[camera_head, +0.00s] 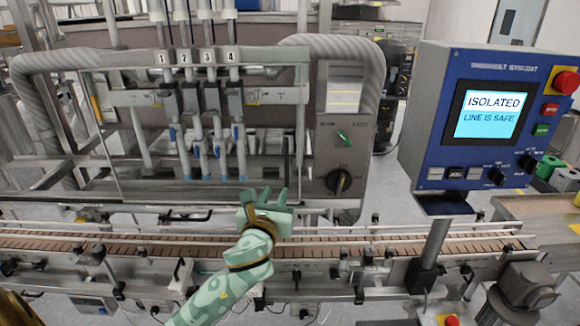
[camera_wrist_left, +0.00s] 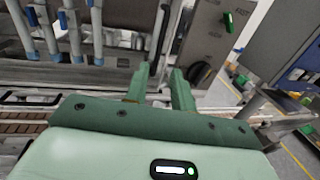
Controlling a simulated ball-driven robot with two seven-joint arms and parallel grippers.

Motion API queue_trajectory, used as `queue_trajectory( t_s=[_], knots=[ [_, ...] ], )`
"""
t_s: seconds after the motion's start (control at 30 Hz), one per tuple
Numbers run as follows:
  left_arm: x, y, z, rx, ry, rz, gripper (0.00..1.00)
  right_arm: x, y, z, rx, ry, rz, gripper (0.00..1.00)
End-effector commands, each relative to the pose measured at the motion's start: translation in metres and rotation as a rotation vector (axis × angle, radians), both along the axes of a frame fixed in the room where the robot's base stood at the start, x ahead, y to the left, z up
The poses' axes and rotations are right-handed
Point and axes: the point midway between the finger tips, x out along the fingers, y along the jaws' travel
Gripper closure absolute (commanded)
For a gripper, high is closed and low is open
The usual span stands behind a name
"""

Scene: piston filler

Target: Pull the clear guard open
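The clear guard (camera_head: 262,125) hangs in a thin metal frame in front of the numbered filling nozzles. It looks closed in the head view. A slim dark upright handle (camera_head: 287,158) is at its right side. My left gripper (camera_head: 264,196) is in front of the guard's lower right part, just below the handle. In the left wrist view, its two green fingers (camera_wrist_left: 161,76) stand apart with nothing between them. The handle (camera_wrist_left: 158,38) rises just beyond the fingertips there; I cannot tell whether they touch it. My right gripper is not in view.
A conveyor (camera_head: 370,248) with metal rails runs across below the guard. A grey panel with a black rotary knob (camera_head: 338,181) stands right of the handle. A blue control box (camera_head: 482,125) reads "ISOLATED, LINE IS SAFE". A thick grey hose pipe (camera_head: 370,75) arches over the panel.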

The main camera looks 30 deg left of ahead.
Motion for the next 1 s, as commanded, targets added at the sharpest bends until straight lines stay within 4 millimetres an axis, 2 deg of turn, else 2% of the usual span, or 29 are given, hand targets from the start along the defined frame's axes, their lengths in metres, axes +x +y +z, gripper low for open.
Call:
queue_trajectory(
  t_s=[0.3, 0.5, 0.7, 0.97, 1.0],
  knots=[
    [0.077, 0.028, 0.001, -0.004, -0.001, 0.001, 0.75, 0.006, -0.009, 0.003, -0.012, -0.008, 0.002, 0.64],
    [0.111, 0.041, 0.000, -0.004, -0.001, 0.000, 0.75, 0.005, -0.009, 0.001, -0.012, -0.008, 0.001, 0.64],
    [0.126, 0.046, 0.000, -0.004, 0.000, -0.002, 0.75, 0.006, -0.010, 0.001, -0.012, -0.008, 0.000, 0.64],
    [0.127, 0.046, 0.000, -0.003, 0.000, -0.002, 0.75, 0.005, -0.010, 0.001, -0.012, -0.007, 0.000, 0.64],
    [0.127, 0.046, 0.000, -0.003, 0.000, -0.002, 0.83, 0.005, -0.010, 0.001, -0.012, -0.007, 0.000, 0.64]
  ],
)
